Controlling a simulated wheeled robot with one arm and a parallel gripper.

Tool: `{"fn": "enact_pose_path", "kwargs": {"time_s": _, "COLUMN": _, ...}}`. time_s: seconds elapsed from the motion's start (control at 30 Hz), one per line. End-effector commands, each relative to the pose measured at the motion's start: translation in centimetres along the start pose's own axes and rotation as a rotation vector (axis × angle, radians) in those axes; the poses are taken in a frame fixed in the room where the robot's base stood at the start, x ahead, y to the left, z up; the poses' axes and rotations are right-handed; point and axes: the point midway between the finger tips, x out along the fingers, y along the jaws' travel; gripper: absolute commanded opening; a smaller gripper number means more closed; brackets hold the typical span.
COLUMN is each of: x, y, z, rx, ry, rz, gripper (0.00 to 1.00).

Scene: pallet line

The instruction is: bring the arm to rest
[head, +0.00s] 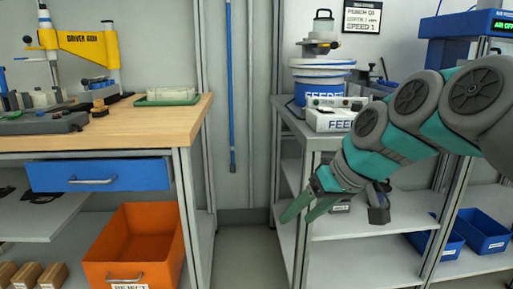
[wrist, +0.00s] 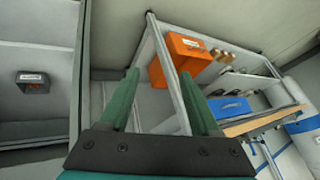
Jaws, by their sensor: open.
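My arm (head: 405,120) reaches in from the right in the head view, bent downward, in front of the grey feeder shelf. The fingers touch nothing that I can see.
The wooden-topped workbench (head: 150,128) stands at left, with a blue drawer (head: 100,175) and an orange reject bin (head: 135,245) below. The feeder shelf (head: 340,225) stands close behind my arm. Blue bins (head: 485,235) sit low at right. Floor shows between bench and shelf.

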Motion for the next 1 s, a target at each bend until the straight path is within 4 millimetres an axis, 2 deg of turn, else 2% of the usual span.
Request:
{"fn": "enact_pose_path", "kwargs": {"time_s": 0.03, "x": 0.7, "y": -0.7, "z": 2.4, "rx": 0.020, "ry": -0.062, "rz": 0.025, "gripper": 0.63}}
{"fn": "enact_pose_path", "kwargs": {"time_s": 0.07, "x": 1.3, "y": -1.0, "z": 4.0, "rx": 0.035, "ry": -0.099, "rz": 0.040, "gripper": 0.63}}
{"fn": "enact_pose_path", "kwargs": {"time_s": 0.2, "x": 3.4, "y": -1.4, "z": 11.6, "rx": 0.123, "ry": -0.262, "rz": 0.127, "gripper": 0.63}}
{"fn": "enact_pose_path", "kwargs": {"time_s": 0.4, "x": 4.3, "y": -0.6, "z": 22.5, "rx": 0.270, "ry": -0.461, "rz": 0.266, "gripper": 0.63}}
{"fn": "enact_pose_path", "kwargs": {"time_s": 0.5, "x": 4.2, "y": -0.3, "z": 26.6, "rx": 0.334, "ry": -0.530, "rz": 0.319, "gripper": 0.63}}
{"fn": "enact_pose_path", "kwargs": {"time_s": 0.6, "x": 3.9, "y": 0.0, "z": 29.3, "rx": 0.377, "ry": -0.573, "rz": 0.356, "gripper": 0.63}}
{"fn": "enact_pose_path", "kwargs": {"time_s": 0.7, "x": 3.8, "y": 0.1, "z": 30.6, "rx": 0.397, "ry": -0.592, "rz": 0.373, "gripper": 0.63}}
{"fn": "enact_pose_path", "kwargs": {"time_s": 1.0, "x": 3.8, "y": 0.2, "z": 30.8, "rx": 0.401, "ry": -0.594, "rz": 0.376, "gripper": 0.63}}
